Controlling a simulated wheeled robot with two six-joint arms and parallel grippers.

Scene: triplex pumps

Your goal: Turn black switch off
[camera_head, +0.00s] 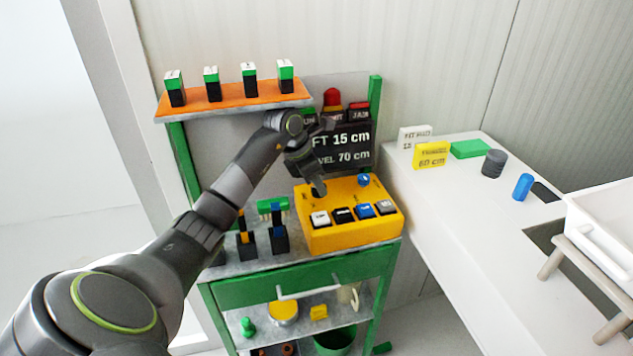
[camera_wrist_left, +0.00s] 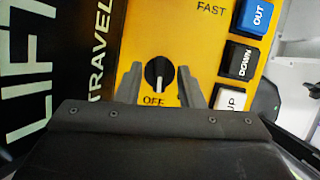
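The black switch (camera_wrist_left: 159,72) is a round knob on the yellow control box (camera_head: 345,237). In the left wrist view it has a white mark pointing down toward the printed word OFF. My left gripper (camera_head: 318,188) is over the back left of the box and hides most of the switch in the head view. In the left wrist view its two fingers (camera_wrist_left: 161,85) are apart and empty, one on each side of the switch, with gaps between. I cannot tell how far they are above the panel. My right gripper is not in view.
White, black, blue and grey buttons (camera_head: 343,215) line the box's front, and a blue knob (camera_head: 364,180) is at its back right. A dark display (camera_head: 343,147) stands behind. An orange shelf (camera_head: 235,101) is above left. A white table (camera_head: 450,200) is at right.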

